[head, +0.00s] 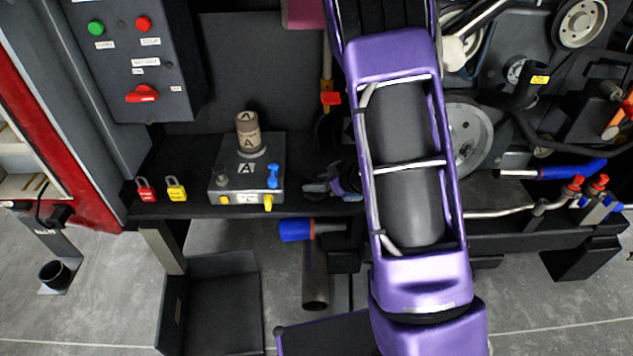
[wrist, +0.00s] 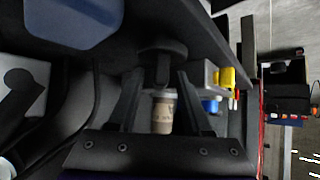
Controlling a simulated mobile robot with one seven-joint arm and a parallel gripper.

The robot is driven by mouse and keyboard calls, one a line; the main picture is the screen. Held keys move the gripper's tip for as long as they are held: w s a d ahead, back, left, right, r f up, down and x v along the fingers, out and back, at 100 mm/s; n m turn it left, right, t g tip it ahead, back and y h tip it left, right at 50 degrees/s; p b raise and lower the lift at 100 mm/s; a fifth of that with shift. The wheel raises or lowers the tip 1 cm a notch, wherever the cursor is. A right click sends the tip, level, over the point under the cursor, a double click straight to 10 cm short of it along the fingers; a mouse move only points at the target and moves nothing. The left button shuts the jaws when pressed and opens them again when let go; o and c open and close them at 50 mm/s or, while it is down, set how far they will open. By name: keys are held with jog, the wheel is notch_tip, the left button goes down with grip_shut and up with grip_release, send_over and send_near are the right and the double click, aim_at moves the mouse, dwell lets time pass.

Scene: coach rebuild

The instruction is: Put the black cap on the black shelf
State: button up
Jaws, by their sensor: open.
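A dark round piece with a short stem, which looks like the black cap (wrist: 162,49), shows in the wrist view just beyond my fingertips. The stem lies between the fingers, with dark gaps at its sides. My gripper (wrist: 160,82) is open, and I cannot tell whether a finger touches the piece. In the head view my gripper (head: 315,188) is small and dark over the bench, partly behind my purple arm. I cannot make out the cap there. A black shelf-like surface (head: 180,155) carries the grey block and padlocks.
The grey block (head: 220,184) bears a beige cylinder (head: 248,135) and blue and yellow fittings. A red padlock (head: 146,190) and yellow padlock (head: 176,190) stand left of it. A blue-ended tool (head: 297,230) is below the bench edge. Engine parts crowd the right; a black box (head: 222,305) stands lower left.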

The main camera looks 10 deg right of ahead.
jog(key=p+v, duration=0.2)
jog(key=v, duration=0.9)
jog(key=shift+s, duration=0.3)
